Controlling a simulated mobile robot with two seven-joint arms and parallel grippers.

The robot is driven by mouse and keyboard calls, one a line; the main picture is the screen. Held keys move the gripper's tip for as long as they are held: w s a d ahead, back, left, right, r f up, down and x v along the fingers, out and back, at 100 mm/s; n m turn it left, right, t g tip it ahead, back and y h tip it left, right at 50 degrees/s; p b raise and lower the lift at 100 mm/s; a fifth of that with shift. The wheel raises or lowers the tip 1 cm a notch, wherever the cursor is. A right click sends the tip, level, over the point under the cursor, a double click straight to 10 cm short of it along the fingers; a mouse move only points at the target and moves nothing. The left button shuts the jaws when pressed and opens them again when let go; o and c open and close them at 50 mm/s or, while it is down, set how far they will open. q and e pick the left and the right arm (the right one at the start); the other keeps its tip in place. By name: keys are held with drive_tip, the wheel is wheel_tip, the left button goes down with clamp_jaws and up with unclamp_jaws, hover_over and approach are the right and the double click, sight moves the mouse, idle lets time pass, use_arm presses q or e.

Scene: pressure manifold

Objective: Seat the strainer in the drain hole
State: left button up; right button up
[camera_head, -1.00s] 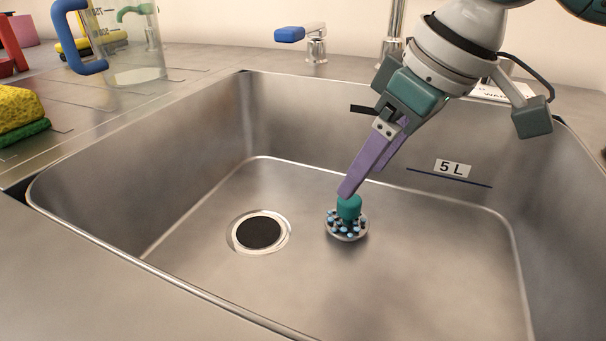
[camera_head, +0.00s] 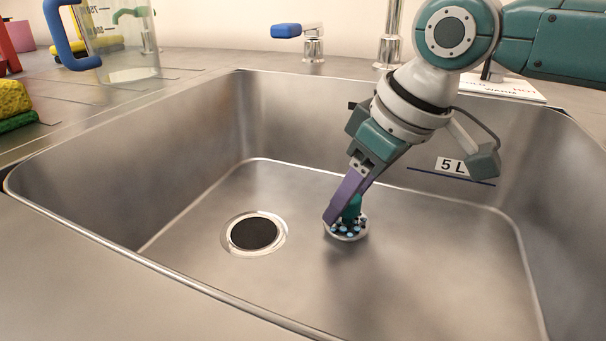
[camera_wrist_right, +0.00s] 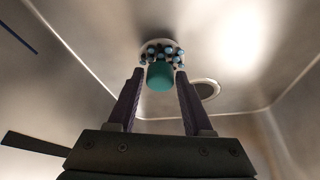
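The strainer (camera_head: 346,232) is a round pale disc with blue-and-dark dotted holes and a teal knob (camera_head: 352,207). It rests on the sink floor to the right of the drain hole (camera_head: 254,233), a dark circle with a bright metal rim. My right gripper (camera_head: 340,211) has purple fingers and reaches down at the strainer. In the wrist view its fingers (camera_wrist_right: 159,74) are apart, one on each side of the teal knob (camera_wrist_right: 160,77), with visible gaps. The drain hole (camera_wrist_right: 207,89) shows beyond the right-hand finger. My left gripper is not in view.
The steel sink (camera_head: 190,125) has high walls around the work area, and its floor is otherwise clear. A faucet (camera_head: 390,40) and blue-handled tap (camera_head: 287,31) stand behind it. A clear jug (camera_head: 125,45) and sponge (camera_head: 14,105) are on the left counter.

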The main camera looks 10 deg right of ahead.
clamp_jaws()
idle(0.3)
